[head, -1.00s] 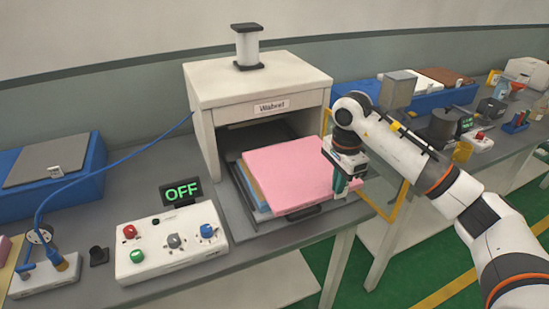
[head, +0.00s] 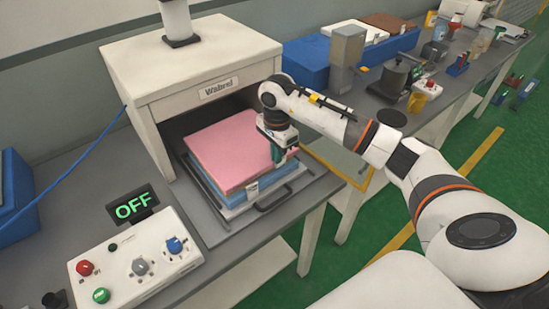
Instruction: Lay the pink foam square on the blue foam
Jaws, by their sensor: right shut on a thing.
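The pink foam square (head: 228,153) lies over the blue foam (head: 268,180), whose front and right edges show below it. The pink square sits slightly toward the back left of the blue foam. Both are on a pull-out tray (head: 228,212) at the mouth of the white press box (head: 200,72). My right gripper (head: 276,156) points down at the pink square's right edge and is shut on it. Its fingertips are partly hidden. My left gripper is out of view.
A control box (head: 135,262) with knobs and buttons stands at the front left, beside a display (head: 132,206) reading OFF. The tray's handle (head: 285,195) sticks out in front. Blue bins and several devices stand on the benches behind my right arm.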

